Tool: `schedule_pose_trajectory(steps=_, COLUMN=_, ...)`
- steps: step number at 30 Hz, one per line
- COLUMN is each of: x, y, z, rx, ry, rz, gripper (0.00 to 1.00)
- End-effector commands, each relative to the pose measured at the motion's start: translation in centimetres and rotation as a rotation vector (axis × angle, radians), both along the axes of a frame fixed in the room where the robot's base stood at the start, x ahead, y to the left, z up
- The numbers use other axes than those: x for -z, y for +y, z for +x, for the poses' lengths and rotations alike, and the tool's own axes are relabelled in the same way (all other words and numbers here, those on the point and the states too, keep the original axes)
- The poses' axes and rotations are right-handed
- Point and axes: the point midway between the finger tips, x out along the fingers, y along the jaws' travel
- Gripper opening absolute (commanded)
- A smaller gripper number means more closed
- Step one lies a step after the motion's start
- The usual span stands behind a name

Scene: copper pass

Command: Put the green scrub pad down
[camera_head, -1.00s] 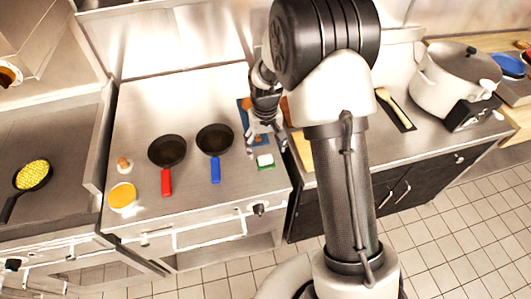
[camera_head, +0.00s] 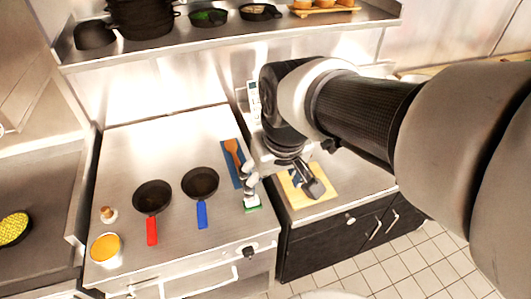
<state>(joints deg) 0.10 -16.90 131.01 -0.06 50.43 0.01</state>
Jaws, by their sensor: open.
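The green scrub pad (camera_head: 252,208) lies on the steel top near its front right edge, with a pale layer over the green. My gripper (camera_head: 281,186) is open and hangs from the wrist, in front of the steel top and the wooden board. Its left finger overlaps the view just behind the pad and hides part of it. Its right finger shows over the board. No pad shows between the fingers. Whether the left finger touches the pad cannot be told.
A red-handled pan (camera_head: 152,196) and a blue-handled pan (camera_head: 200,183) stand left of the pad. A blue mat (camera_head: 226,152) with a wooden spatula (camera_head: 233,150) lies behind it. A wooden board (camera_head: 322,203) lies right. A loaded shelf (camera_head: 230,37) hangs above.

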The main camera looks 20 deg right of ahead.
Motion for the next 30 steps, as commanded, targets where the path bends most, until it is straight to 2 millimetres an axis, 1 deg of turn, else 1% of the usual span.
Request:
schedule_pose_trajectory(steps=1, x=-0.8, y=0.0, z=-2.2, rx=0.0, ry=-0.032, rz=0.0, gripper=0.71)
schedule_pose_trajectory(steps=3, x=-1.2, y=0.0, z=-4.6, rx=0.0, ry=-0.064, rz=0.0, gripper=0.71)
schedule_pose_trajectory(steps=6, x=-1.3, y=0.0, z=-7.3, rx=0.001, ry=-0.099, rz=-0.001, gripper=0.71)
schedule_pose_trajectory(steps=9, x=-1.1, y=0.0, z=-9.1, rx=0.001, ry=-0.123, rz=-0.001, gripper=0.71)
schedule_pose_trajectory(steps=12, x=-0.9, y=0.0, z=-10.0, rx=0.001, ry=-0.135, rz=-0.001, gripper=0.71)
schedule_pose_trajectory(steps=14, x=-0.9, y=0.0, z=-10.2, rx=0.001, ry=-0.138, rz=-0.001, gripper=0.71)
schedule_pose_trajectory(steps=23, x=-0.7, y=0.0, z=-10.2, rx=0.001, ry=-0.138, rz=-0.001, gripper=0.71)
schedule_pose_trajectory(steps=26, x=0.4, y=0.0, z=-10.2, rx=0.001, ry=-0.138, rz=-0.001, gripper=0.71)
schedule_pose_trajectory(steps=30, x=3.0, y=0.0, z=-10.2, rx=0.001, ry=-0.138, rz=-0.001, gripper=0.71)
